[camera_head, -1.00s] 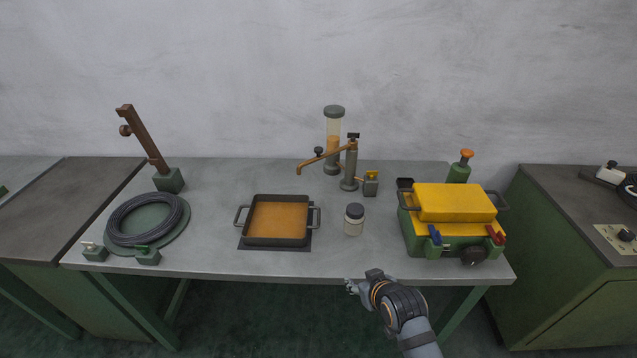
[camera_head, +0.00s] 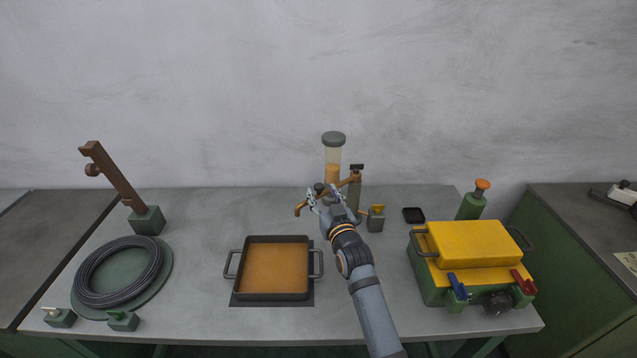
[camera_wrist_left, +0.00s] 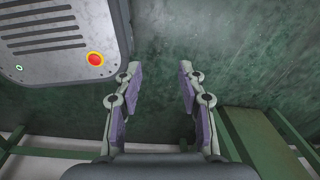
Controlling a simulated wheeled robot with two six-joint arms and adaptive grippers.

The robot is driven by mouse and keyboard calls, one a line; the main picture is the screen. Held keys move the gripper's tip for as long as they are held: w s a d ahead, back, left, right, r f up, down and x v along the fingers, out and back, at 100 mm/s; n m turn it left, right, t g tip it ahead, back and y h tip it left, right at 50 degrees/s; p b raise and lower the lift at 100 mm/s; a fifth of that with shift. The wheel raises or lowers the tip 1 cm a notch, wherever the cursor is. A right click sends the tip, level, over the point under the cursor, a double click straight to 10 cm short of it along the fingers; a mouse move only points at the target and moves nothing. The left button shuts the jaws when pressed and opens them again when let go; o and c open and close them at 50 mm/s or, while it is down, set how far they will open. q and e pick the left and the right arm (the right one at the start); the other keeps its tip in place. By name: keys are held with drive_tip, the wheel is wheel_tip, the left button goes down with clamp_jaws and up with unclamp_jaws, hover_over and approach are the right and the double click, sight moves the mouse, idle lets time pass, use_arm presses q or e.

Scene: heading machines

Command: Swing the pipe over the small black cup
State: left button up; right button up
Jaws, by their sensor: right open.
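The brass-coloured pipe (camera_head: 300,209) reaches left from a grey post (camera_head: 355,190) at the back of the table, its spout end on the left. The small black cup (camera_head: 413,215) stands right of the post, apart from the pipe. My right gripper (camera_head: 321,198) is open at the pipe; its fingers cover the pipe's middle, and I cannot tell whether they touch it. My left gripper (camera_wrist_left: 158,72) is open and empty in the left wrist view, over a dark green floor; the head view does not show it.
A black pan (camera_head: 308,270) of orange liquid sits left of my right arm. A green box with a yellow lid (camera_head: 468,240) stands at right. A cable coil (camera_head: 118,272) lies at left. A glass cylinder (camera_head: 333,160) stands behind the pipe.

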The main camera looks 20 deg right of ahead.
sight(321, 189)
drive_tip(key=w, duration=0.4)
drive_tip(key=shift+w, duration=0.15)
drive_tip(key=shift+c, duration=1.3)
drive_tip(key=c, duration=0.5)
drive_tip(key=shift+c, duration=1.1)
use_arm(q)
drive_tip(key=shift+t, duration=0.3)
drive_tip(key=shift+w+r+p, duration=0.15)
drive_tip(key=shift+w+r, duration=0.15)
drive_tip(key=shift+w, duration=0.8)
drive_tip(key=shift+w+r+p, duration=0.15)
drive_tip(key=shift+w+r, duration=0.1)
drive_tip(key=shift+w, duration=0.8)
use_arm(e)
drive_tip(key=shift+d, duration=0.1)
clamp_jaws()
